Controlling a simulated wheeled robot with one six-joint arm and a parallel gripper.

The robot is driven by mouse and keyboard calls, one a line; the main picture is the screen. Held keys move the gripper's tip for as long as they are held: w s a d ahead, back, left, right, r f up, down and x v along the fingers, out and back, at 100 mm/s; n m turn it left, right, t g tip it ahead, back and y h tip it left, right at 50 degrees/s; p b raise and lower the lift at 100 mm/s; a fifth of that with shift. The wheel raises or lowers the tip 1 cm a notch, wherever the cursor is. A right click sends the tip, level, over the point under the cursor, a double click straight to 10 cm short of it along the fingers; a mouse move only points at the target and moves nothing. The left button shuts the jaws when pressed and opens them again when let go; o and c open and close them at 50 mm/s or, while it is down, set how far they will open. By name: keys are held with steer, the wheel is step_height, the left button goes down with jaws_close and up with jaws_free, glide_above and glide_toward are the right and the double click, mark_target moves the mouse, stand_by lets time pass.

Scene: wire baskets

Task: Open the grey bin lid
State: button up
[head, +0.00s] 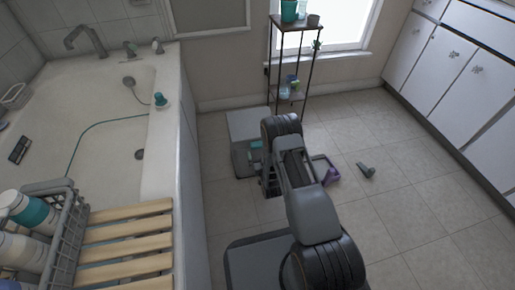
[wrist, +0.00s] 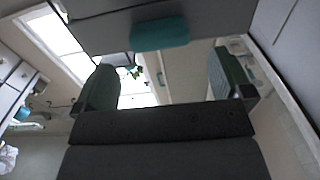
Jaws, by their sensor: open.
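The grey bin (head: 241,162) stands on the tiled floor beside the bathtub, with its pale grey lid (head: 246,123) on top. A small teal tab (head: 255,145) shows at the lid's near side, partly behind my arm. In the wrist view the teal tab (wrist: 160,33) sits on a grey panel (wrist: 215,20), beyond my gripper (wrist: 163,75). The two fingers are spread wide with nothing between them, and the tab lies between their lines. I cannot tell whether a finger touches the panel. My arm hides most of my gripper in the head view.
The bathtub wall (head: 188,165) runs along the left. A thin metal shelf (head: 304,60) stands behind the bin, near the window.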

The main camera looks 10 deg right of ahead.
mark_target(258, 147)
steer(key=shift+w+b, duration=0.8)
steer(key=shift+w, duration=1.95)
steer(key=shift+c, duration=0.2)
